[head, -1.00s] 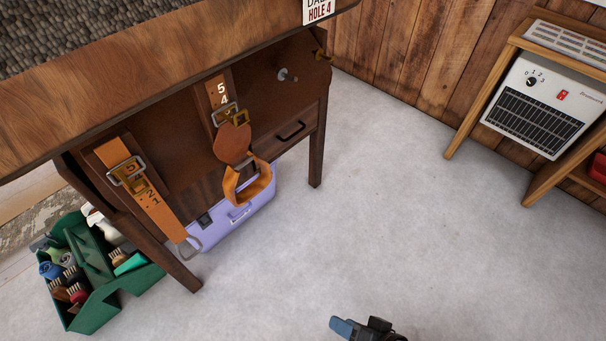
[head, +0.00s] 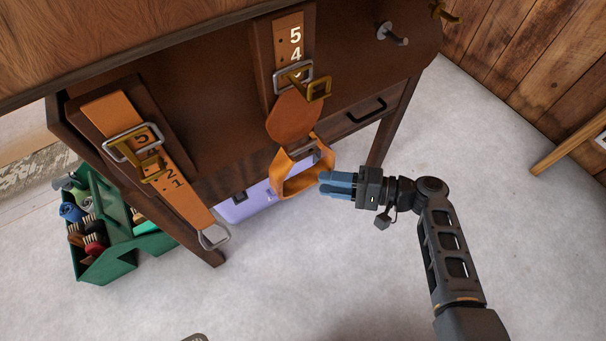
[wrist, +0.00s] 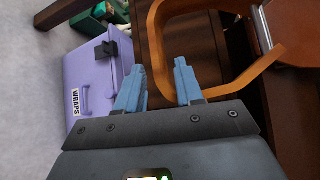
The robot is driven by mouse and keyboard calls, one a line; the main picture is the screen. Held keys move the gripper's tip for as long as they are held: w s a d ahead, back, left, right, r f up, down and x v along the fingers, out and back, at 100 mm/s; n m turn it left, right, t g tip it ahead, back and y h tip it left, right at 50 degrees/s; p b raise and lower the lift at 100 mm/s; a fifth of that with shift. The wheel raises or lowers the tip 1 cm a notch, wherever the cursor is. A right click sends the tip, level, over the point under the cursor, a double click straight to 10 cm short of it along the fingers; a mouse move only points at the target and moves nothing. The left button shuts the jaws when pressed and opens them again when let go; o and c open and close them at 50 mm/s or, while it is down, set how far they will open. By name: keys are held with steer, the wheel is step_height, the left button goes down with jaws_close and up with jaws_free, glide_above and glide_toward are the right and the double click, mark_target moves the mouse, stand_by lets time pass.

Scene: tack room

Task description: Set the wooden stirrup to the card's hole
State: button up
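The wooden stirrup (head: 287,188) is an orange-brown loop hanging below a round leather flap on the right strap (head: 288,38). That strap shows the numbers 5 and 4, with a silver buckle (head: 281,76) and a brass piece (head: 319,88) just below the 4. My gripper (head: 322,184) is at the stirrup's lower right side, its blue fingers pointing left. The card is out of view now.
A left strap (head: 182,200) carries another buckle and a metal stirrup (head: 214,237). Behind are a lilac box (wrist: 88,80) labelled WRAPS and a green tote (head: 115,258) of brushes. Pegs (head: 393,34) stick out from the brown cabinet.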

mark_target(306, 181)
steer(key=x, duration=0.6)
steer(key=shift+a+f+b, duration=0.1)
steer(key=shift+a+b, duration=0.2)
steer(key=shift+b, duration=0.1)
steer(key=shift+c, duration=0.3)
jaws_close()
